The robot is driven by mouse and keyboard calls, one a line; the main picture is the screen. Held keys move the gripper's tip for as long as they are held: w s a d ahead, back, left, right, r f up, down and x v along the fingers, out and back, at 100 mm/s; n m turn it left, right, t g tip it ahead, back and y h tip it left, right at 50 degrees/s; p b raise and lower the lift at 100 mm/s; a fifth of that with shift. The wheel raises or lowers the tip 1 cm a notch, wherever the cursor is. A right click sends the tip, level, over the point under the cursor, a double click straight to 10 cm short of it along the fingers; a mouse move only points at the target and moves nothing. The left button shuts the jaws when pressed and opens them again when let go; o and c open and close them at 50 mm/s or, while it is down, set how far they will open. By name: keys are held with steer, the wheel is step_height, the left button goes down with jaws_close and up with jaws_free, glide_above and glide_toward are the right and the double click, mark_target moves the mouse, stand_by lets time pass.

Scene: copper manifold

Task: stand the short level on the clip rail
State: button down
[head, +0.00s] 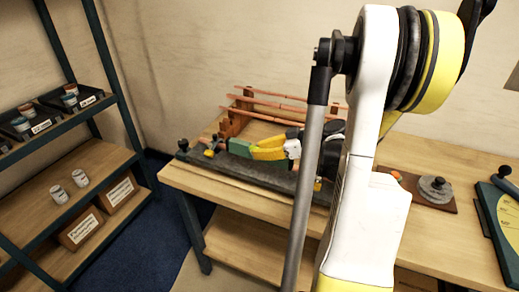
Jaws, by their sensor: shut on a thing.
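My gripper (254,149), with yellow fingers, reaches left over the workbench from behind my arm. It is shut on a green block-shaped thing (240,147), which I take to be the short level. The level lies roughly lengthwise, just above or on the dark grey strip; I cannot tell if it touches. Behind it, brown wooden supports (228,124) carry several copper pipes (277,104), apparently the clip rail. My arm hides the right part of the pipes and supports.
The wooden workbench (450,252) has a dark grey strip (225,170) with small fittings along it. A shelf (90,187) with jars and boxes stands left.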

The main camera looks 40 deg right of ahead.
steer(key=shift+f+b, duration=2.35)
steer(key=shift+f, duration=0.85)
steer(key=c, duration=1.3)
jaws_free()
steer(key=shift+r, duration=0.15)
step_height(320, 180, up, 10)
steer(key=shift+f, duration=0.1)
steer(key=shift+a, duration=0.1)
